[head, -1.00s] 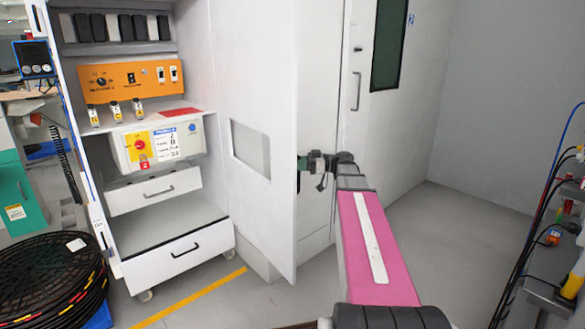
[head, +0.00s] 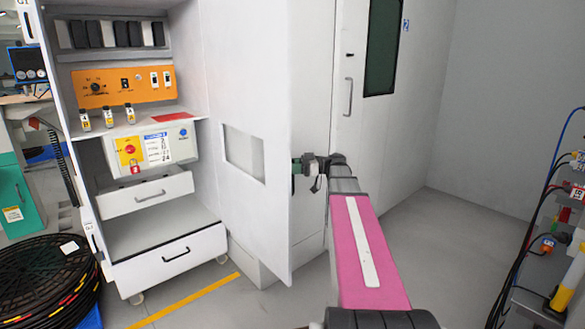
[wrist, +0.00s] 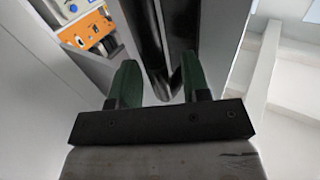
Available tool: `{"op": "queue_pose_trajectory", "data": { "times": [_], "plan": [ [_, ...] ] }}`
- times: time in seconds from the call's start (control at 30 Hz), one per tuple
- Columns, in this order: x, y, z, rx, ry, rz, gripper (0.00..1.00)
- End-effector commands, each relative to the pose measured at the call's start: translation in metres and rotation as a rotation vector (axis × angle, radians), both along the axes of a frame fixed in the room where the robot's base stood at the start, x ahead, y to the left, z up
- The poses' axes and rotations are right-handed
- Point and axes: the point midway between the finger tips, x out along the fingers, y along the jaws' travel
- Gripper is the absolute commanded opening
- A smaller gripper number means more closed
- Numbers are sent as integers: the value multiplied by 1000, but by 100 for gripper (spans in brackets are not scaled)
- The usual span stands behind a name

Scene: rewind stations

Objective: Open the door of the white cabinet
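The white cabinet (head: 212,95) stands left of centre in the head view, with open shelves on its left face. A tall white door-like panel (head: 262,215) with a rectangular cut-out is at its right, its free edge facing my arm. My gripper (head: 298,165) is at that edge at mid height, its tips partly hidden by the panel. In the wrist view its two green fingers (wrist: 158,84) stand apart, with a dark upright bar (wrist: 150,40) beyond and between them. A gap shows beside the left finger, and I see no firm hold.
A white wall door with a dark window (head: 382,48) and a bar handle (head: 348,97) is behind my arm. A cable rack (head: 570,220) stands at the right edge. Coiled black hoses (head: 45,280) lie at lower left. The floor right of my arm is clear.

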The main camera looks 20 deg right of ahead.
Motion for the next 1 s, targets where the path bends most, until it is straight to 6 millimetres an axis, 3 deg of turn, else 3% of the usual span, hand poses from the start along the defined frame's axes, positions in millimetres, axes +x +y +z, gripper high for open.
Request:
{"op": "queue_pose_trajectory", "data": {
  "times": [0.33, 0.8, 1.0],
  "plan": [
    [0, -9, 0, 0, 0, -2, 43],
    [-11, -88, 0, 0, 0, -2, 43],
    [-14, -105, 0, 0, 0, 0, 43]
  ]
}}
